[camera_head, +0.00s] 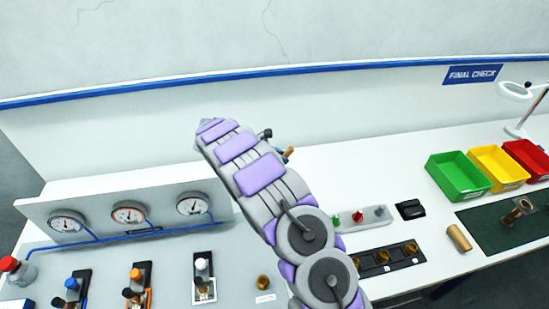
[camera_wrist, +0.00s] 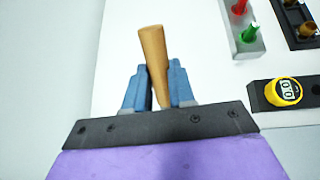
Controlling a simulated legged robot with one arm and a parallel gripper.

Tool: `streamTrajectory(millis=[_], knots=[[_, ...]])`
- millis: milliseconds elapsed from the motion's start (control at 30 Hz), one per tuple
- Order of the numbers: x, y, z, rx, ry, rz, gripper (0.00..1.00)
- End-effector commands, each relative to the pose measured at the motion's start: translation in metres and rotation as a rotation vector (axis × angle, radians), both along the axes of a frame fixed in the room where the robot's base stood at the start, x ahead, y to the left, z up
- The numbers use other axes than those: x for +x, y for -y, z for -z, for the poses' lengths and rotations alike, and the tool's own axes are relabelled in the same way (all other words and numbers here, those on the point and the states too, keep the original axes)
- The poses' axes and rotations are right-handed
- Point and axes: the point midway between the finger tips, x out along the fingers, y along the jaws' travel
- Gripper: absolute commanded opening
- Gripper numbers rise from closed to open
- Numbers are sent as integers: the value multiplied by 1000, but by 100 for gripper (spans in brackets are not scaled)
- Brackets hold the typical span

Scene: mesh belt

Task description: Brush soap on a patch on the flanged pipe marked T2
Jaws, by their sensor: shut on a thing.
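My gripper (camera_wrist: 152,88) is shut on a tan wooden handle (camera_wrist: 153,50), which stands between its two blue fingers in the wrist view. The handle looks like a brush handle, but no bristles show. In the head view the handle's tan end (camera_head: 288,152) just shows beyond my purple and grey arm, which hides most of the gripper. No T2 mark is readable, so I cannot tell which pipe is the flanged pipe marked T2. No soap or soap patch can be made out.
A panel with three gauges (camera_head: 129,214) and several valves stands at left. A black rack (camera_head: 350,262) holds brass fittings. A tan cylinder (camera_head: 458,238), a dark mat (camera_head: 490,236) with a fitting and green (camera_head: 462,186), yellow and red bins are at right. White bench beyond my arm is clear.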

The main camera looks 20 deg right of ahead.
Motion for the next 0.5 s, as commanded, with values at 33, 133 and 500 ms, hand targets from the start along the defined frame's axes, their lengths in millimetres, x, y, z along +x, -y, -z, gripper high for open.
streamTrajectory(millis=[33, 133, 500], knots=[[0, 1, 5, 1, 0, 1, 0], [0, 0, 13, 1, -1, 2, 0], [0, -7, 49, -6, -1, 2, 0]])
